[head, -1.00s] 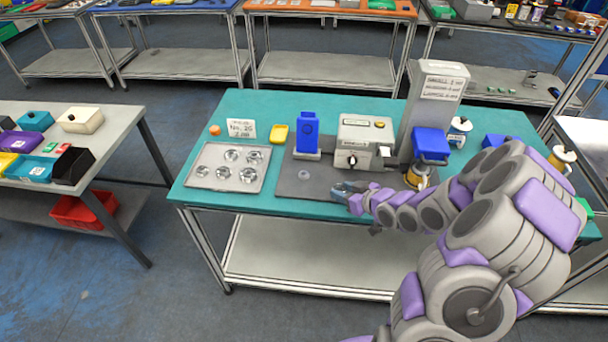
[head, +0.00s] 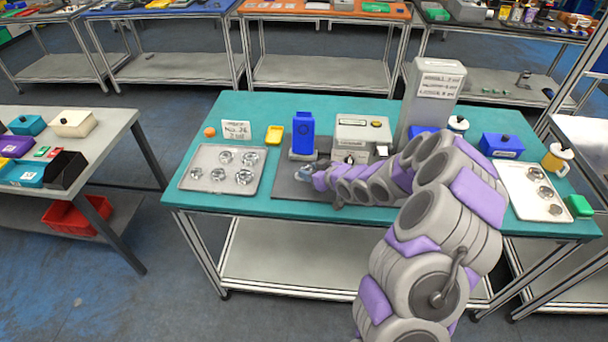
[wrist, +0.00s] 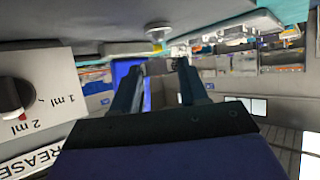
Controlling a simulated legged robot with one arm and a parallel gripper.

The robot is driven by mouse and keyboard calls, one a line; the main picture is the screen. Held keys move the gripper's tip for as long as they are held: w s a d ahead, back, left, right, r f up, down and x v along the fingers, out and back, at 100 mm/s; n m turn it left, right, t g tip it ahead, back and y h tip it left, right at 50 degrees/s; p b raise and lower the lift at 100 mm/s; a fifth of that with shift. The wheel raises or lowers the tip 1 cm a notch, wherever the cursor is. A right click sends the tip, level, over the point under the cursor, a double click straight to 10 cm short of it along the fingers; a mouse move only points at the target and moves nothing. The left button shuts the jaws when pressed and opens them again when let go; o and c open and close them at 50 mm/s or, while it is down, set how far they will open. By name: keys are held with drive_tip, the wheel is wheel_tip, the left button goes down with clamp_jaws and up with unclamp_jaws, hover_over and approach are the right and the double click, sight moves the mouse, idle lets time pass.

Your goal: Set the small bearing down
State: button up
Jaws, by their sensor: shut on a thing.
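My gripper (head: 304,171) is low over the dark mat (head: 290,188), in front of the blue stand (head: 303,137). The wrist view looks upside down, and in it my two dark fingers (wrist: 160,66) are a little apart, shut on the small bearing. A small round pale bearing (wrist: 158,31) shows beyond the fingertips, close to the mat (wrist: 90,48). The fine contact between fingers, bearing and mat is too small to tell. In the head view my gripper hides the bearing.
A tray (head: 212,182) with several bearings lies left of the mat. The grey dispenser box (head: 365,130) with a knob (wrist: 17,100) stands behind my arm. A second tray (head: 522,208) with bearings is at the right. The mat's front left is clear.

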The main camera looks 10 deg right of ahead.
drive_tip(key=shift+w+a, duration=0.3)
drive_tip(key=shift+w, duration=0.2)
drive_tip(key=shift+w+a, duration=0.3)
drive_tip(key=shift+w, duration=0.2)
drive_tip(key=f, duration=0.1)
drive_tip(key=f+b, duration=0.1)
drive_tip(key=w+f, duration=0.1)
drive_tip(key=shift+a+b, duration=0.3)
drive_tip(key=shift+a, duration=0.05)
drive_tip(key=shift+f+p, duration=0.2)
drive_tip(key=shift+p, duration=0.15)
drive_tip(key=shift+d+f, duration=0.1)
drive_tip(key=o, duration=1.1)
drive_tip(key=shift+f+b, duration=0.1)
drive_tip(key=shift+b, duration=0.35)
